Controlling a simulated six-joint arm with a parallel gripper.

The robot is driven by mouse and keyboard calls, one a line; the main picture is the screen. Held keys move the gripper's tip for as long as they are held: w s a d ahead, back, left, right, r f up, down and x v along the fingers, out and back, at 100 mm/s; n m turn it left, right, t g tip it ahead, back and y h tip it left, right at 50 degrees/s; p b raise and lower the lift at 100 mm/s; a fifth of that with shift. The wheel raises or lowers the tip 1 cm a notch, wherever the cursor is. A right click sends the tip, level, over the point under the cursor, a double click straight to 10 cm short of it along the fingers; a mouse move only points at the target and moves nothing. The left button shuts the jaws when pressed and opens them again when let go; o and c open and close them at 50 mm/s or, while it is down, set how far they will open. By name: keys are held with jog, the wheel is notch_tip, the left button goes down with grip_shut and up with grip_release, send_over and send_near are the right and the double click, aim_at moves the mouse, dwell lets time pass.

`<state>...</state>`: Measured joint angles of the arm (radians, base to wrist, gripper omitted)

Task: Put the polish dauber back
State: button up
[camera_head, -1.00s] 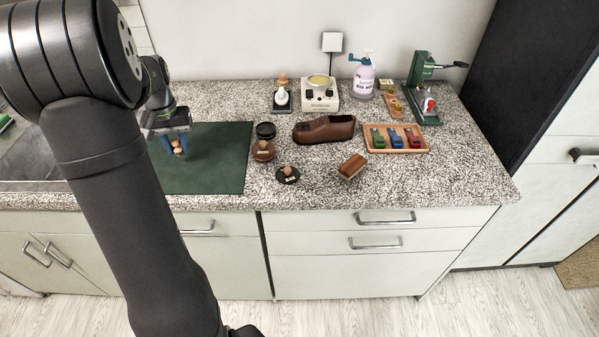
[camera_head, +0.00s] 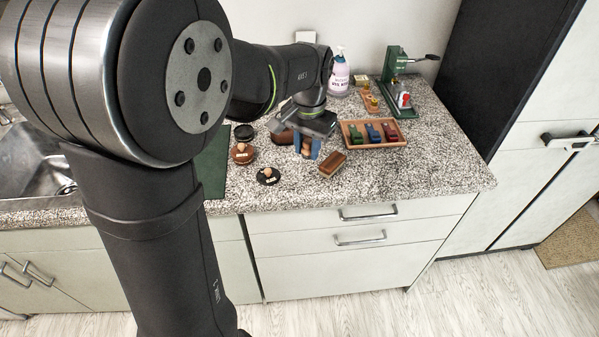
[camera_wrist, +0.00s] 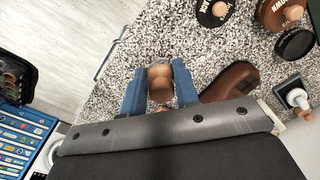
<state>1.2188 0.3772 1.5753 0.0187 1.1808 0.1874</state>
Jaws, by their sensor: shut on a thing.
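My gripper (camera_head: 307,147) has blue fingers shut on a small wooden-topped piece, which looks like the polish dauber (camera_head: 305,150). It is held over the counter, in front of the brown shoe (camera_head: 284,138) and left of a wooden brush (camera_head: 332,163). In the wrist view the dauber's rounded brown top (camera_wrist: 160,77) sits between the two blue fingers (camera_wrist: 160,92). Its lower end is hidden. Knobbed round tins stand to the left: a brown one (camera_head: 242,153) and a black one (camera_head: 268,175). A dark round tin (camera_head: 244,132) is behind them.
A wooden tray (camera_head: 373,143) with green, blue and red pieces lies to the right. The green mat (camera_head: 212,165) is at left, partly behind my arm. The front right counter (camera_head: 430,165) is clear.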

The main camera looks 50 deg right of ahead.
jog(key=s+m, duration=0.2)
jog(key=s, duration=0.5)
send_over(298, 174)
notch_tip(298, 174, down, 6)
jog(key=shift+f, duration=2.1)
jog(key=shift+f, duration=0.1)
jog(key=o, duration=0.9)
jog(key=shift+o, duration=0.2)
notch_tip(298, 174, up, 12)
jog(key=shift+s, duration=0.2)
